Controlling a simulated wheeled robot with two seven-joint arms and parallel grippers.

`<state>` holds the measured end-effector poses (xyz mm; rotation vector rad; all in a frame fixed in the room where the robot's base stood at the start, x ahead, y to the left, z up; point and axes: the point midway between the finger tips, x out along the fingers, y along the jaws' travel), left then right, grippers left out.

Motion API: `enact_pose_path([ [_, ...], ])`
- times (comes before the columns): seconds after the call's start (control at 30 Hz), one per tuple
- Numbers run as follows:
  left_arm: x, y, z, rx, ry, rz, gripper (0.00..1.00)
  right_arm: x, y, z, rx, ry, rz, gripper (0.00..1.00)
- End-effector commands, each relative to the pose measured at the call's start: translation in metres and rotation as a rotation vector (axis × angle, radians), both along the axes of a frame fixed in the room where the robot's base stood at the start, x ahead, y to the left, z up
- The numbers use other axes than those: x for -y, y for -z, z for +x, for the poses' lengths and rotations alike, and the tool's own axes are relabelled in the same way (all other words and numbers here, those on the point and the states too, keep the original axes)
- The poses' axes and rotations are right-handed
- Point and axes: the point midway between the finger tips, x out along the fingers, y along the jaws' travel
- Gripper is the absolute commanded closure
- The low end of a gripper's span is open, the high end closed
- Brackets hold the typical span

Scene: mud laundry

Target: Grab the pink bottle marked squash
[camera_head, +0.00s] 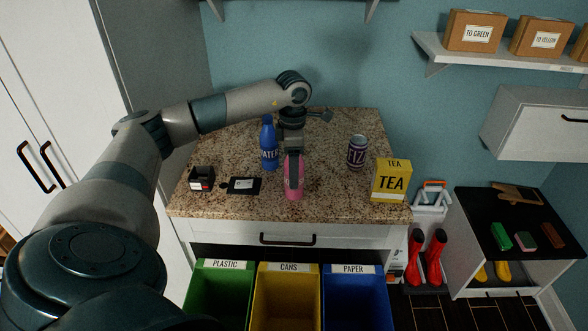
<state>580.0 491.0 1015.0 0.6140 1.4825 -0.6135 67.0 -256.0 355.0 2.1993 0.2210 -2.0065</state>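The pink bottle (294,188) stands upright on the speckled stone counter (336,195), near the middle of its front half. Its label is hidden, so I cannot read it. My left arm comes in from the left and reaches over the counter. My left gripper (294,170) points down at the top of the pink bottle and covers its upper part. I cannot tell whether the fingers are closed on it. My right gripper is not in view.
A blue water bottle (268,147) stands close to the left of my gripper. A purple can (357,152) and a yellow tea box (391,181) are to the right. A small black box (202,178) and a dark flat item (243,185) lie left. Bins (288,300) stand below.

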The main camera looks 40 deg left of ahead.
Motion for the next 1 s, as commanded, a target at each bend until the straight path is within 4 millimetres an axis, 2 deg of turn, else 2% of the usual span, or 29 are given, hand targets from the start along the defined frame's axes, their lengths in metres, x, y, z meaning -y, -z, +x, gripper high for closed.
enact_pose_path([
  [0.17,0.0,0.0,0.0,0.0,0.0,0.0,0.35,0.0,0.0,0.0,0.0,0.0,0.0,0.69],
  [0.3,0.0,0.0,0.0,0.0,0.0,0.0,0.68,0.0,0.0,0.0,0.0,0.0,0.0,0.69],
  [0.33,0.0,0.0,0.0,0.0,0.0,0.0,0.76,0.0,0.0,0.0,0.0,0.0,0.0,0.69],
  [0.37,0.0,0.0,0.0,0.0,0.0,0.0,0.79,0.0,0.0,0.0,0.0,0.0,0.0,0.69],
  [0.77,0.0,-0.004,0.001,0.002,0.0,-0.001,0.79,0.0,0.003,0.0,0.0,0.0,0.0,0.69],
  [1.0,0.0,-0.026,0.001,0.005,0.0,-0.001,0.79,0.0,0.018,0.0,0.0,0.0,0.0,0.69],
])
